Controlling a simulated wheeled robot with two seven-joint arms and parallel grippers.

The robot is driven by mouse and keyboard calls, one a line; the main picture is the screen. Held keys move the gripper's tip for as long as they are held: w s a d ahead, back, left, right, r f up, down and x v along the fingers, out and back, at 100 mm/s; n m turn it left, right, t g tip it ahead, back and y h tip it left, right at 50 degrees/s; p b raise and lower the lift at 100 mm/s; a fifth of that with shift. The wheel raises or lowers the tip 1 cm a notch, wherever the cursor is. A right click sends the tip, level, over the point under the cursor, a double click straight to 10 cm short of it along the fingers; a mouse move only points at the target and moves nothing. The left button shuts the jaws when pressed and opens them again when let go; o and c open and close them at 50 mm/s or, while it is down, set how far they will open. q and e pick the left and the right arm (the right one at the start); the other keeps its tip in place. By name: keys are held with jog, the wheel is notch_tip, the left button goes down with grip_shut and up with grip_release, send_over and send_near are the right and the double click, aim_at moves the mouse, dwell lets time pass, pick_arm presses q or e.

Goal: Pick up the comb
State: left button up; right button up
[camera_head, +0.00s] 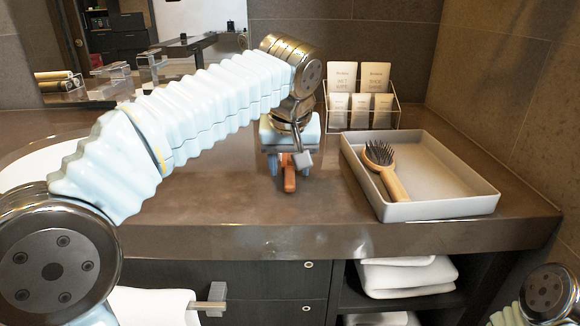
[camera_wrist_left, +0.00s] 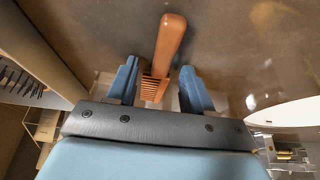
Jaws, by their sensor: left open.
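The comb is orange-brown; in the head view the comb (camera_head: 289,180) shows below my left gripper on the dark counter, partly hidden by it. In the left wrist view the comb (camera_wrist_left: 170,45) has its handle pointing up the picture and its teeth between the two blue fingers. My left gripper (camera_head: 288,168) points down over the comb. In the left wrist view the left gripper (camera_wrist_left: 160,85) is open, with a finger on each side of the comb and gaps visible. My right gripper is out of view; only part of my right arm shows at the lower right.
A grey tray (camera_head: 446,208) with a hairbrush (camera_head: 383,168) stands right of my left gripper. Behind it is a clear rack of packets (camera_head: 361,95). A white basin (camera_head: 30,165) lies at left. Towels (camera_head: 405,276) sit on the shelf below.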

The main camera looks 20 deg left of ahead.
pick_arm(q)
grip_shut()
dwell(0.3)
